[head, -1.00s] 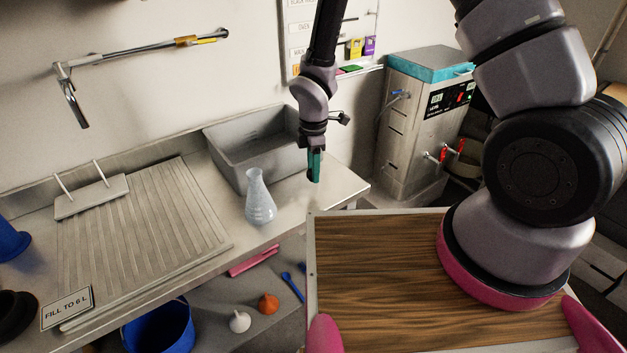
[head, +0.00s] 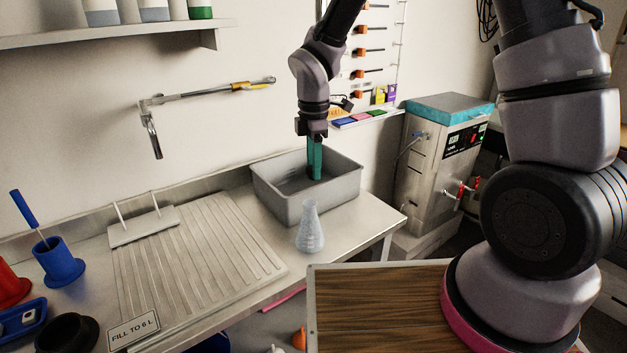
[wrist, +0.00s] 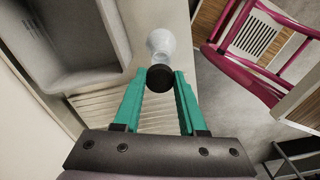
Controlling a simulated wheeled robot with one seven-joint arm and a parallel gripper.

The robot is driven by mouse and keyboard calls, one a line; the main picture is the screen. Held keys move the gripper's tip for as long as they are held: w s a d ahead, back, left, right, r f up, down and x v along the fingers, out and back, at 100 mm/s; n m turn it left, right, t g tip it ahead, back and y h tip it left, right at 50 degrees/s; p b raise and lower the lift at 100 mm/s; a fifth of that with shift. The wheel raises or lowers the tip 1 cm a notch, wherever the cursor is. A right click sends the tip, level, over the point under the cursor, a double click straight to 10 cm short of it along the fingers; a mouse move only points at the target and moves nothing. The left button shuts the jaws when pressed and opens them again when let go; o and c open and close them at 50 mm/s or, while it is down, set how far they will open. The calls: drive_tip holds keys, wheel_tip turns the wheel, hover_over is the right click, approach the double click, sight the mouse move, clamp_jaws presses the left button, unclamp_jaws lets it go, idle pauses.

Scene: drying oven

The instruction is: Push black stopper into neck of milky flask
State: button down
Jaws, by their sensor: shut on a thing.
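The milky flask (head: 310,232) stands upright on the steel counter, in front of the grey tub. In the wrist view, the flask (wrist: 160,43) shows just beyond the black stopper (wrist: 160,78). My gripper (wrist: 158,82) has teal fingers, shut on the stopper at their tips. In the head view, my gripper (head: 315,177) points down, with its tips a little above the flask's mouth in the picture. The stopper is apart from the neck there, and hardly shows in the head view. How far the stopper is from the neck in depth is hard to tell.
The grey tub (head: 347,187) stands right behind the flask. A ribbed drainboard (head: 200,245) lies to the left. A wood-topped surface (head: 380,310) is in front, and a steel oven (head: 428,175) stands at the right. The counter around the flask is clear.

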drive_tip(key=shift+s+a+r, duration=0.15)
drive_tip(key=shift+s+a, duration=0.1)
drive_tip(key=shift+a, duration=0.1)
drive_tip(key=shift+f, duration=3.25)
drive_tip(key=shift+f, duration=0.9)
drive_tip(key=shift+c, duration=1.9)
unclamp_jaws()
drive_tip(key=shift+s, duration=0.1)
drive_tip(key=o, duration=0.4)
drive_tip(key=shift+r, duration=3.55)
